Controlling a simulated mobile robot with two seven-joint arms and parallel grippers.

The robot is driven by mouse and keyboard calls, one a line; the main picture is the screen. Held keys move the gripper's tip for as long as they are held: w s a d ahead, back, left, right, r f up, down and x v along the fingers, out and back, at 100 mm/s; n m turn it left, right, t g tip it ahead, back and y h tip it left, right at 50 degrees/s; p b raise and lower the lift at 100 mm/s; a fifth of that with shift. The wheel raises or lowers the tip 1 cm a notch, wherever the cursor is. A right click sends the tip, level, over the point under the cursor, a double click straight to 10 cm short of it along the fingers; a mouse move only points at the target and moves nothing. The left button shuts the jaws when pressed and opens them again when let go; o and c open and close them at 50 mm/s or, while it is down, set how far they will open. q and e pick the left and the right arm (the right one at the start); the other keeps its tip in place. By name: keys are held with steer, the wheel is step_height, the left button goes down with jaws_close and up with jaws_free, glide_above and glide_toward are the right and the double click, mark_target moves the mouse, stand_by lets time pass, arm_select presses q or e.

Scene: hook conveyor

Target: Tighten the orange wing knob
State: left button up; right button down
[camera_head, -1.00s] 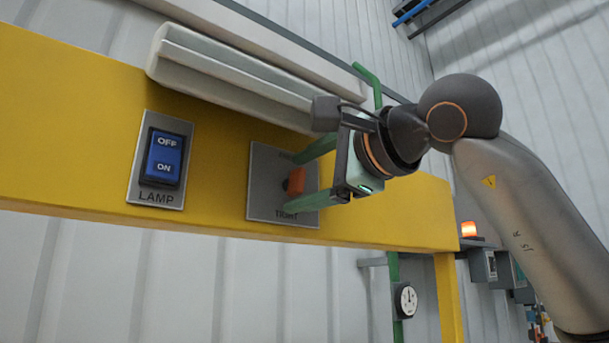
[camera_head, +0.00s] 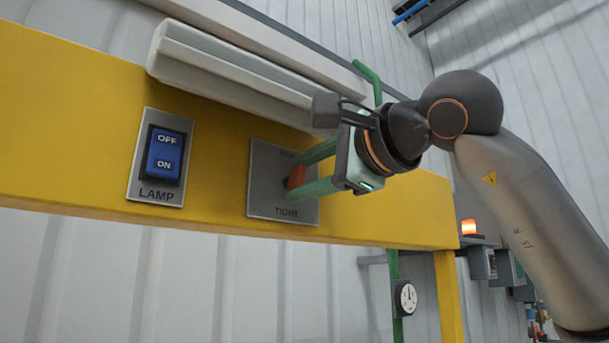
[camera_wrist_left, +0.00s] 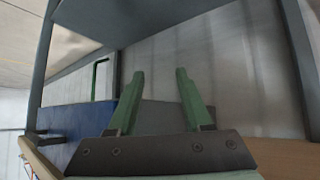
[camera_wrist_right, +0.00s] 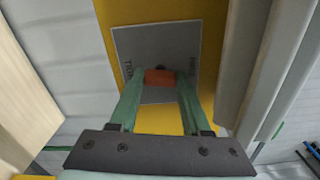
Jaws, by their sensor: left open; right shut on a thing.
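The orange wing knob (camera_head: 297,177) sits on a grey plate (camera_head: 268,206) marked TIGHT at its lower edge, on the yellow beam. My right gripper (camera_head: 300,176) is shut on the knob, with one green finger above and one below it. In the right wrist view the knob (camera_wrist_right: 160,78) lies between the two fingertips (camera_wrist_right: 160,80), and the plate (camera_wrist_right: 130,45) is behind it. My left gripper (camera_wrist_left: 158,75) shows only in the left wrist view; it is open with nothing between its fingers.
A blue LAMP switch (camera_head: 164,156) is on the yellow beam (camera_head: 75,110), left of the knob plate. A long pale housing (camera_head: 235,80) runs just above. A green pipe with a gauge (camera_head: 405,299) and an orange light (camera_head: 468,228) are at the lower right.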

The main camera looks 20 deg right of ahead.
steer(key=shift+m, duration=0.4)
steer(key=m, duration=0.4)
steer(key=shift+m, duration=0.3)
steer(key=m+b, duration=0.1)
steer(key=m, duration=0.3)
steer(key=shift+f, duration=0.1)
steer(key=m+b, duration=0.1)
steer(key=m, duration=0.4)
steer(key=shift+m, duration=0.4)
steer(key=shift+m+b, duration=0.65)
steer(key=shift+m, duration=1.65)
steer(key=shift+c, duration=1.8)
jaws_free()
